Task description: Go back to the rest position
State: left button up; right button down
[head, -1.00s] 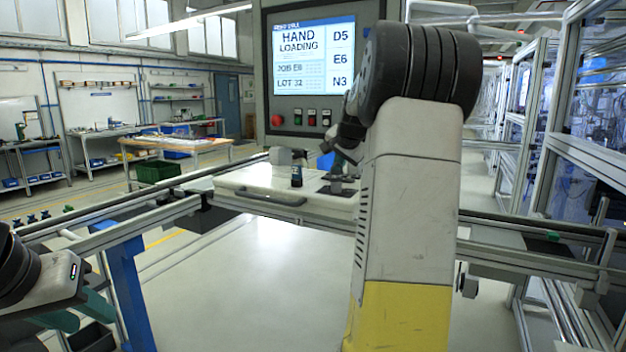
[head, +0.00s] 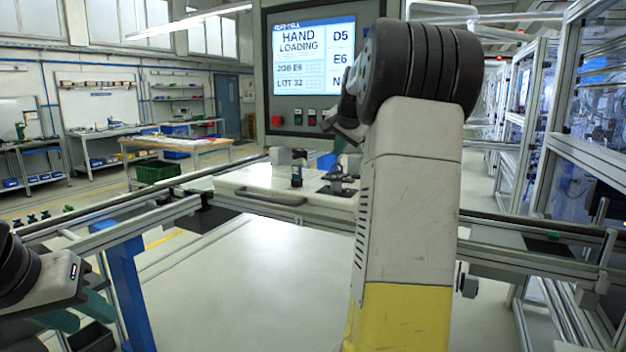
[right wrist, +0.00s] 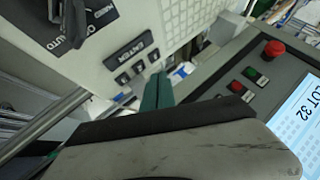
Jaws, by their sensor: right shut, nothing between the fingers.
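My right arm (head: 410,200) stands large in front of me in the head view and hides part of the bench and screen. Its dark wrist (head: 345,112) shows beside the screen's lower right corner; the right fingers are not clear there. In the right wrist view my right gripper (right wrist: 157,92) shows as teal fingers, shut and empty, in front of a pale panel with labels. My left gripper (head: 85,312) is low at the left edge of the head view, with two teal finger parts apart and nothing seen between them.
A white plate with a handle (head: 273,198) carries a small dark-blue part (head: 296,175) and a dark fixture (head: 338,182). The screen (head: 314,55) stands behind, with a red button (head: 277,121) below. Rails (head: 540,262) run to the right. Floor in front is clear.

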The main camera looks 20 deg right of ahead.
dwell(0.4)
jog(key=s+a+n, duration=0.1)
jog(key=s+a, duration=0.2)
jog(key=s+a+n+y, duration=0.1)
jog(key=s+a, duration=0.2)
jog(key=a, duration=0.1)
jog(key=s+a+n+y, duration=0.1)
jog(key=s+a, duration=0.2)
jog(key=shift+s+a+f, duration=0.1)
jog(key=shift+a+f, duration=0.15)
jog(key=shift+f, duration=0.05)
jog(key=s+a+f+n+g+y, duration=0.1)
jog(key=s+a+f+n, duration=0.3)
jog(key=s, duration=0.8)
jog(key=s+a+f+n+g+y, duration=0.1)
jog(key=s+a+f+n, duration=0.4)
jog(key=s+a, duration=0.8)
notch_tip(320, 180, down, 3)
jog(key=shift+s+f+g, duration=0.15)
jog(key=shift+s+g, duration=0.05)
jog(key=shift+g, duration=0.2)
